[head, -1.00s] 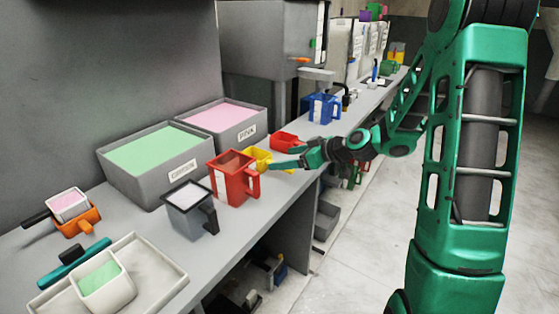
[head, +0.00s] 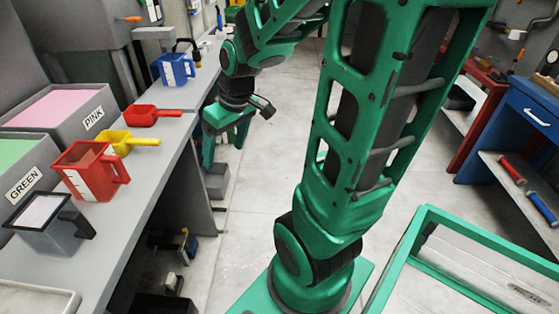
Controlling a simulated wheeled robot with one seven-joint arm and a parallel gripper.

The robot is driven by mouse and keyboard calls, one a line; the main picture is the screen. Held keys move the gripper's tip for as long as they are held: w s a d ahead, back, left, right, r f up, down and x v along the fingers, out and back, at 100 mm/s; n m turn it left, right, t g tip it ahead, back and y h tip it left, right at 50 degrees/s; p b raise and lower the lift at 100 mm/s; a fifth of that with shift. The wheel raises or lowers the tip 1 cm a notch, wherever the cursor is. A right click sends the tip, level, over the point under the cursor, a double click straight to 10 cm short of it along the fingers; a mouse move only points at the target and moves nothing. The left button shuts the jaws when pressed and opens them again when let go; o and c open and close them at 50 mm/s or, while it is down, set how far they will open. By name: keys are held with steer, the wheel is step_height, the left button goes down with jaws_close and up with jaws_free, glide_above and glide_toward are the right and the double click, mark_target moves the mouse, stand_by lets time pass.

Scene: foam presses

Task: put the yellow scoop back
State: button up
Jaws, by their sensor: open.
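The yellow scoop (head: 118,142) lies on the grey bench, just behind the red jug, with its handle pointing right toward the bench's front edge. My gripper (head: 226,140) is open and empty, pointing down beyond the front edge of the bench, to the right of the scoop and clear of it. The pink bin (head: 96,122), labelled PINK, and the green bin (head: 28,182), labelled GREEN, stand behind the scoop at the left. The red jug hides part of the scoop's near side.
The red jug (head: 88,170) and a grey jug (head: 48,226) stand nearer on the bench. A red scoop (head: 142,115) and a blue jug (head: 172,69) are farther along. A green-framed cart (head: 405,258) is at lower right; floor between benches is open.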

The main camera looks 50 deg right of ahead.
steer(key=s+d+r+m+g, duration=0.1)
steer(key=s+m, duration=0.2)
steer(key=s, duration=0.5)
steer(key=s+d+r+m+g, duration=0.1)
steer(key=s+d+m+g, duration=0.1)
steer(key=s, duration=0.6)
steer(key=shift+s+r+m+h, duration=0.35)
steer(key=shift+r+m+h, duration=0.05)
steer(key=shift+m, duration=0.5)
